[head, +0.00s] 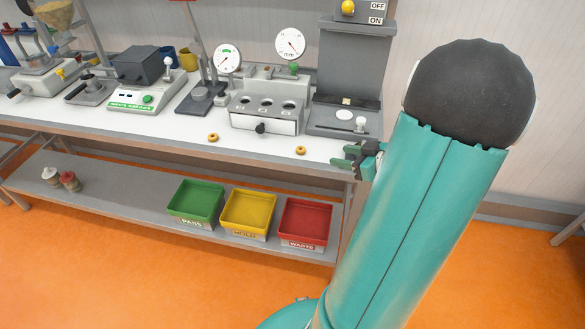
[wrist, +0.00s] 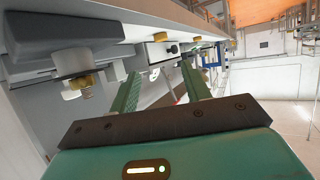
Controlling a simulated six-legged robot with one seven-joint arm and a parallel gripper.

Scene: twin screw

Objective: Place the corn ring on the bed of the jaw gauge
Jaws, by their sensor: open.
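Two small corn-coloured rings lie on the white bench top near its front edge, a left one (head: 213,137) and a right one (head: 300,150). Which one is the corn ring of the task I cannot tell. A dial marked mm (head: 290,43) stands above a grey block with round holes, and another dial (head: 227,58) stands on a grey stand. Which instrument is the jaw gauge I cannot tell. My gripper (head: 347,157) is open at the bench's front edge, right of the right ring and apart from it. In the wrist view its green fingers (wrist: 160,68) are apart with nothing held.
A grey machine (head: 345,112) with a white disc stands behind my gripper. Green (head: 196,202), yellow (head: 248,211) and red (head: 305,223) bins sit on the lower shelf. Several instruments crowd the back of the bench. The front strip around the rings is clear.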

